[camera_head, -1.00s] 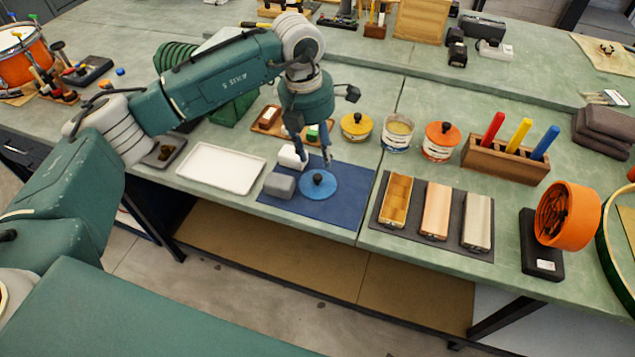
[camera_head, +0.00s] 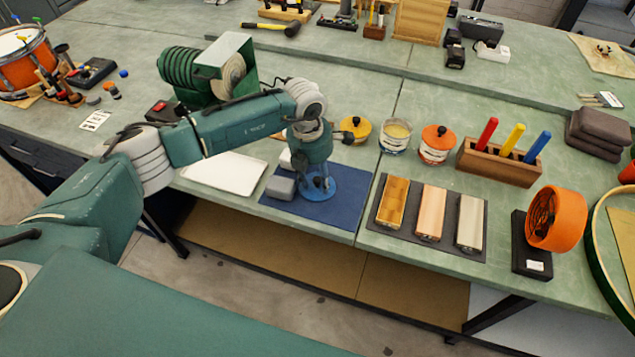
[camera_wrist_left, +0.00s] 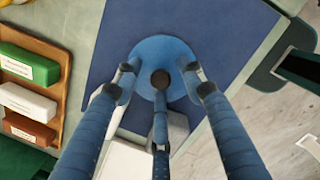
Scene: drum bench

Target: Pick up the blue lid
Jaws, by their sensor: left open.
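The blue lid (camera_head: 325,184) is a flat round disc lying on the dark blue mat (camera_head: 343,212) near the bench's front edge. Its dark round knob (camera_wrist_left: 160,79) shows in the left wrist view, at the middle of the lid (camera_wrist_left: 162,52). My left gripper (camera_head: 320,184) points down right over the lid and hides part of it in the head view. In the left wrist view the gripper's (camera_wrist_left: 160,78) fingers are spread around the knob, with gaps to the two outer fingers. Whether the single finger touches the knob cannot be told. My right gripper is not in view.
A grey block (camera_head: 280,187) lies on the mat close left of the lid. A white tray (camera_head: 225,173) lies further left. A yellow-lidded tin (camera_head: 355,127) stands behind. The mat right of the lid is clear.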

